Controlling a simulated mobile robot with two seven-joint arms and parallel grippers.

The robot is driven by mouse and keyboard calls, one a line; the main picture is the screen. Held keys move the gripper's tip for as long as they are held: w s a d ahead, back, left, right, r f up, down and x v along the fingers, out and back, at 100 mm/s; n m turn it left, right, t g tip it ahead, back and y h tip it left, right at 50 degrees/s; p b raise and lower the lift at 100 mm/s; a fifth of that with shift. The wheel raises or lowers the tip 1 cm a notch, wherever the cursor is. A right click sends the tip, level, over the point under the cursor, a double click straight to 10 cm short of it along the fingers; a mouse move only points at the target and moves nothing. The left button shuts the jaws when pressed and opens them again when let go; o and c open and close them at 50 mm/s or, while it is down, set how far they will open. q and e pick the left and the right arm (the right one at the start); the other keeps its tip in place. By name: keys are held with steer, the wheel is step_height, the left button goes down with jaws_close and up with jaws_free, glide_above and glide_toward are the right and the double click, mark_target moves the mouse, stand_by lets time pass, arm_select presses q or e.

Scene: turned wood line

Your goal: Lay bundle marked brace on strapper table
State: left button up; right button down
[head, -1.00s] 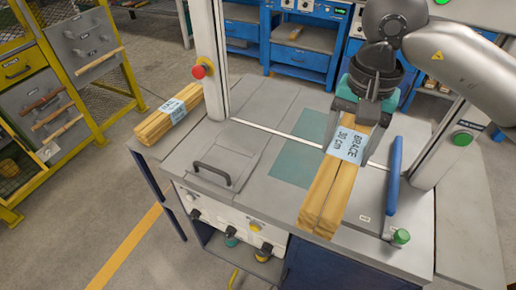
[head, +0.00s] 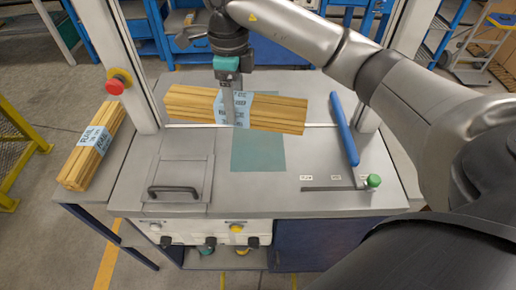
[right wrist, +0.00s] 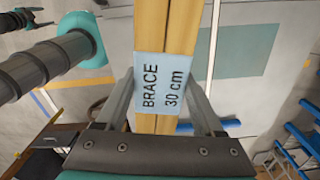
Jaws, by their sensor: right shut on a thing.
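The bundle marked brace (head: 275,113) is a stack of light wood sticks with a pale blue label. It lies level and crosswise above the strapper table (head: 120,190). My right gripper (head: 235,108) is shut on it at the label, from above. In the right wrist view the label on the bundle (right wrist: 163,85) reads BRACE 30 cm, between the two fingers (right wrist: 163,100). The bundle appears held above the table, behind and partly over the teal patch (head: 258,150); the exact gap cannot be told. My left gripper is not in view.
Another labelled wood bundle (head: 92,147) lies on a side shelf at the left. A red stop button (head: 117,82) sits on the left post. A blue bar (head: 344,130) and a green knob (head: 373,181) are at the table's right. A black handle (head: 174,190) is at the front left.

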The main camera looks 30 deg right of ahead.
steer(key=d+f+m+b, duration=0.1)
steer(key=d+f+m, duration=0.1)
steer(key=f+m, duration=0.3)
steer(key=w+d+f+m, duration=0.1)
steer(key=d+f+m, duration=0.1)
steer(key=f+m, duration=0.3)
steer(key=d+f+m+b, duration=0.1)
steer(key=d+f+m, duration=0.1)
steer(key=f+m, duration=0.4)
steer(key=shift+w+d+b, duration=0.3)
steer(key=shift+b, duration=0.05)
steer(key=shift+f, duration=0.1)
steer(key=shift+f, duration=0.15)
jaws_free()
steer(key=shift+s, duration=0.1)
step_height(320, 180, up, 12)
steer(key=p, duration=0.2)
steer(key=shift+r, duration=0.2)
